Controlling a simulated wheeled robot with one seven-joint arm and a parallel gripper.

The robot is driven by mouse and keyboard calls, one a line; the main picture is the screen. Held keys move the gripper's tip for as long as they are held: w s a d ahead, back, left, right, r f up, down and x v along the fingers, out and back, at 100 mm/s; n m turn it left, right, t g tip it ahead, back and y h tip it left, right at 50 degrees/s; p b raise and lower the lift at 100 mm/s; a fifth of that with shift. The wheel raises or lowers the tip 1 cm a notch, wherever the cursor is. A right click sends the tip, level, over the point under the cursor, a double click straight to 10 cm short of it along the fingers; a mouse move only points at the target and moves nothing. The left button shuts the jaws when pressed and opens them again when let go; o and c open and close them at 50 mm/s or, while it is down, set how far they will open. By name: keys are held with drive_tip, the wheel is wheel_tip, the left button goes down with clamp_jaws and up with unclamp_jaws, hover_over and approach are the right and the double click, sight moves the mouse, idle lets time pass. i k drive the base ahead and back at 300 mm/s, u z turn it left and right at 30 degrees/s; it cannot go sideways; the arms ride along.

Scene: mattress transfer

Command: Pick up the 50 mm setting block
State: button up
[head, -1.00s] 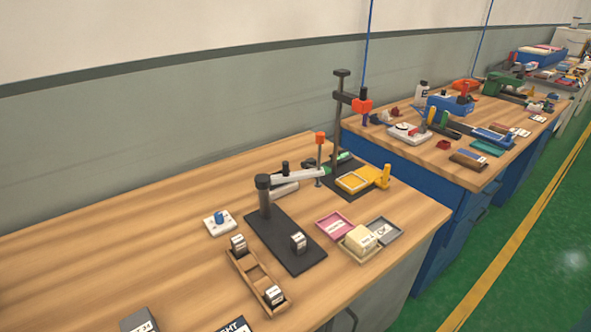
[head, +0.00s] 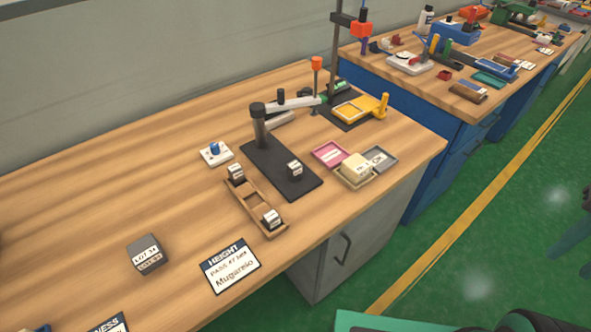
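Several small dark blocks with white labels are in the head view. One block (head: 235,174) sits at the far end of a wooden rack (head: 254,203), and another block (head: 271,219) sits at its near end. A third block (head: 295,169) stands on the black base plate (head: 278,178) of a height gauge stand (head: 259,128). Their labels are too small to read, so I cannot tell which is the 50 mm setting block. My gripper is not in view.
A dark box marked LOT (head: 149,253) and a HEIGHT card (head: 230,265) lie near the bench's front edge. Pink (head: 330,154) and grey (head: 379,158) trays flank a cream stack (head: 357,170). A white pad with a blue knob (head: 216,153) stands behind the rack. The left bench top is mostly bare.

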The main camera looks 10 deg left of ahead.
sight(294, 169)
drive_tip(key=z, duration=0.45)
drive_tip(key=k, duration=1.55)
drive_tip(key=u, duration=0.8)
drive_tip(key=i, duration=1)
drive_tip(key=u, duration=0.05)
